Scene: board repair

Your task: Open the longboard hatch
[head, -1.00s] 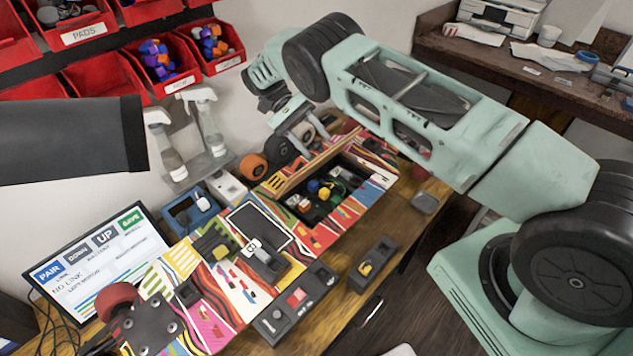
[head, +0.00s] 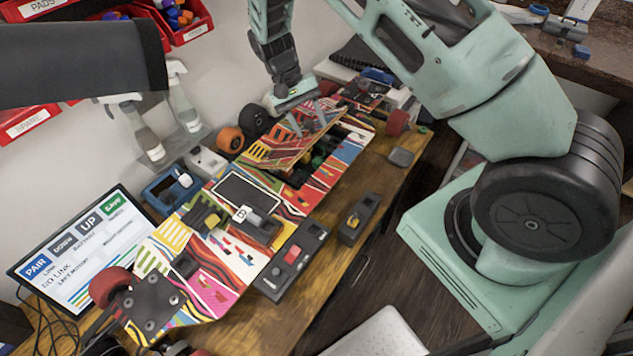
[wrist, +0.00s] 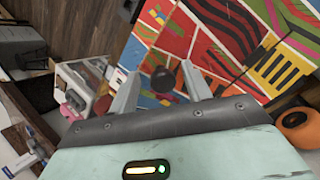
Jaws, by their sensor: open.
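The longboard (head: 215,275) lies across the bench with a colourful striped deck. Its hatch lid (head: 275,150) is tilted up along its wall side and leans over the compartment (head: 298,179), whose dark inside shows only in part. My gripper (head: 306,119) is at the lid's upper far part, with its fingers pointing down at it. In the wrist view my gripper (wrist: 160,86) is open, with a dark round knob-like thing (wrist: 163,79) between or beyond its fingers, in front of the coloured panel. I cannot tell whether the fingers touch the lid.
An orange wheel (head: 230,140) and a black wheel (head: 256,121) stand behind the board. A screen (head: 80,260) stands at the left, near spray bottles (head: 140,132). A dark switch box (head: 290,258) and a smaller box (head: 359,219) lie in front of the board.

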